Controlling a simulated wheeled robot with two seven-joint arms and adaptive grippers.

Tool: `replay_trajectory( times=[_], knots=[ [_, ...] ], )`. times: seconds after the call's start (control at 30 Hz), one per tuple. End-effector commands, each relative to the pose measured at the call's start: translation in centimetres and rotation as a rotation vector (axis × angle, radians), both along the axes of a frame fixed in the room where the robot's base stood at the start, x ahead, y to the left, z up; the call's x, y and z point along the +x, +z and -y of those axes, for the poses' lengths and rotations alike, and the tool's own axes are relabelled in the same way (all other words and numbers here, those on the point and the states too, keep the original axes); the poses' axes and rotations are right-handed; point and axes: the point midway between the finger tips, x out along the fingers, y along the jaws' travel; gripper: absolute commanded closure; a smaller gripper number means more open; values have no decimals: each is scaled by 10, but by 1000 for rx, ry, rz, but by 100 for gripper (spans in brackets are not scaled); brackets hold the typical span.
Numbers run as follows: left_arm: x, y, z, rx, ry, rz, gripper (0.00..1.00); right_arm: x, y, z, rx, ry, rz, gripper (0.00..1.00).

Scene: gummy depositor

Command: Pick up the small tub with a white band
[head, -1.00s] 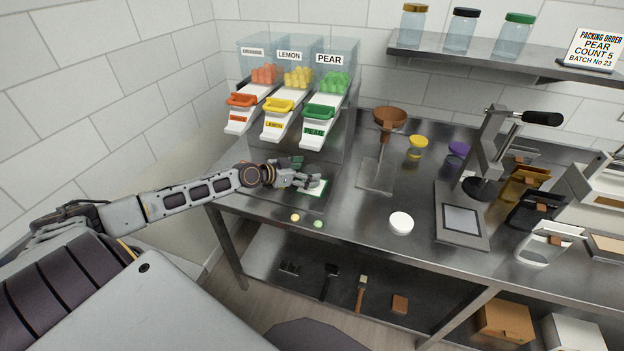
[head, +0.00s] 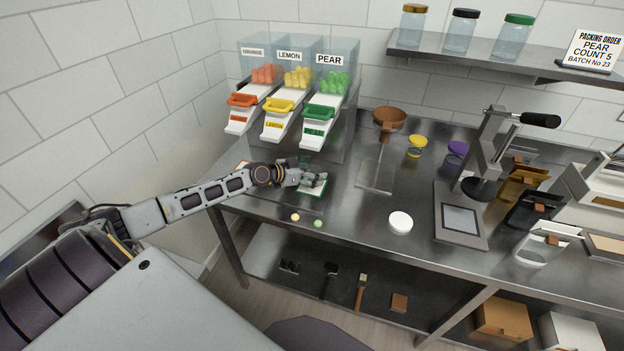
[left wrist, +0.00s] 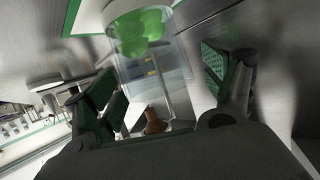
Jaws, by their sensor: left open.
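My left gripper (head: 312,179) is over the green-edged white pad (head: 312,193) on the steel bench, below the pear chute. In the left wrist view, my open left gripper (left wrist: 165,78) has its green-padded fingers spread to either side of a clear tub (left wrist: 152,62) with green gummies in it. Neither finger visibly presses on the tub. In the head view the gripper mostly hides the tub. My right gripper is not in view.
The pear chute (head: 318,127) and its dispensers stand behind the gripper. A brown funnel on a stand (head: 389,118) is to the right.

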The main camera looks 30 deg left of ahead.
Motion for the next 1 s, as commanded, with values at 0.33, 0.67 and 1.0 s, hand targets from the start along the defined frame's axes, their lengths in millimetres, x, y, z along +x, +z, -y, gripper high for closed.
replay_trajectory(
  times=[0.33, 0.67, 1.0],
  knots=[
    [0, 0, 0, 0, 0, 0, 31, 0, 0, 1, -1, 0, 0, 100],
    [0, 0, 0, 0, 0, 0, 68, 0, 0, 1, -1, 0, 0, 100],
    [-1, 2, 0, 1, 0, 0, 68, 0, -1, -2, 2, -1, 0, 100]
  ],
)
